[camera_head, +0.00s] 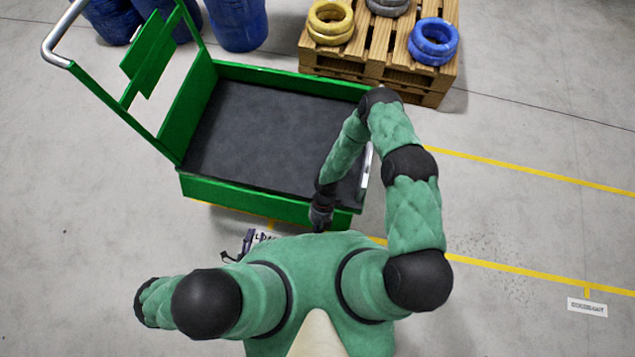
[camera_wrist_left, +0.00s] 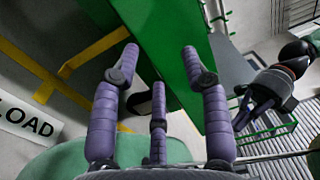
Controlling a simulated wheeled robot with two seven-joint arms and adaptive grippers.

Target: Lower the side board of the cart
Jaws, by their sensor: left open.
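The green cart (camera_head: 270,88) stands ahead of me with a dark flat bed. Its near green side board (camera_head: 240,198) runs along the edge closest to me and appears raised. My left gripper (camera_head: 248,243) is open and empty, low in front of this board, beside the floor sign. In the left wrist view its purple fingers (camera_wrist_left: 160,62) are spread, with a green board (camera_wrist_left: 170,35) beyond them. My right gripper (camera_head: 320,222) is at the right end of the near board. It also shows in the left wrist view (camera_wrist_left: 250,105); its grip and any contact are unclear.
A silver push handle (camera_head: 55,45) rises at the cart's left, and a silver bar (camera_head: 365,165) is at its right end. A wooden pallet (camera_head: 390,65) with coiled rings stands behind. Blue barrels (camera_head: 238,22) are at the back left. Floor at right is clear.

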